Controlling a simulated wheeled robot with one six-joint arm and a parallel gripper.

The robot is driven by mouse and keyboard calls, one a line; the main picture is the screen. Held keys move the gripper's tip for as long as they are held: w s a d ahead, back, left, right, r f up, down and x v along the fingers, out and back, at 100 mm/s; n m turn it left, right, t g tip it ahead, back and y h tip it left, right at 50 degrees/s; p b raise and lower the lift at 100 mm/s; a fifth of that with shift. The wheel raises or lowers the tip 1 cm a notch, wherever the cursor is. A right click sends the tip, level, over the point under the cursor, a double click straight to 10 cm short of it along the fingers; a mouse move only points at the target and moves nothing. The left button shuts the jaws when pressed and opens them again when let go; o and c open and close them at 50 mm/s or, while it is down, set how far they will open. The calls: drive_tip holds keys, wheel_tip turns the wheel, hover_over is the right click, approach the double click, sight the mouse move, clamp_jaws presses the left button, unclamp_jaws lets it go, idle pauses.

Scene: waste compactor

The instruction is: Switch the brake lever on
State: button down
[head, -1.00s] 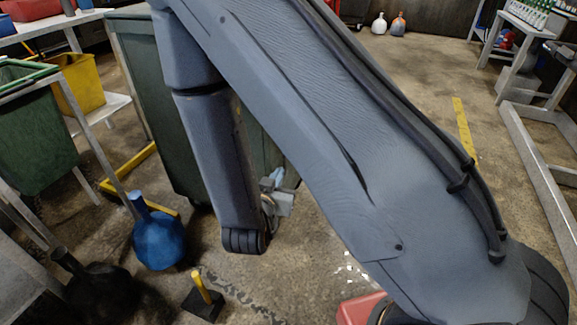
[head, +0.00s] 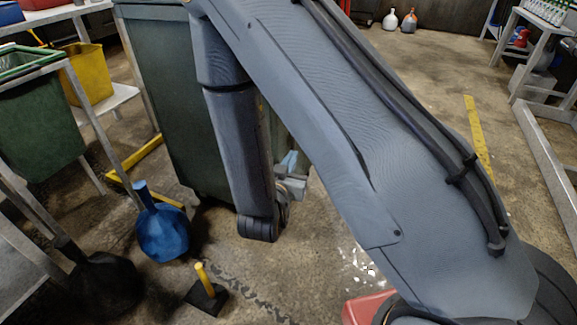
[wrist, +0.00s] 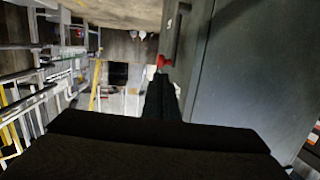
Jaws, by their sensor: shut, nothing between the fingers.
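In the wrist view a small red knob-like part (wrist: 160,61) shows beside a large grey panel, just beyond the dark fingers of my gripper (wrist: 162,88). It may be the brake lever's end, but I cannot tell for sure. The fingers look shut and empty, and I cannot tell whether they touch the red part. In the head view my arm fills the middle, and its lower end hangs before a dark green bin (head: 165,90). My fingers are not clear there. No lever can be clearly made out in the head view.
A blue jug-like object (head: 162,232) and a black one (head: 105,285) stand on the floor at left, near a yellow post on a black base (head: 205,280). A red object (head: 368,308) lies at the bottom. Metal frames (head: 545,150) stand at right. Floor beyond my arm is open.

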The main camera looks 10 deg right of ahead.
drive_tip(key=b+x, duration=0.1)
drive_tip(key=x, duration=0.7)
drive_tip(key=shift+w+d+b, duration=0.2)
drive_tip(key=shift+w+b, duration=0.05)
drive_tip(key=shift+b, duration=0.15)
drive_tip(key=shift+d, duration=0.1)
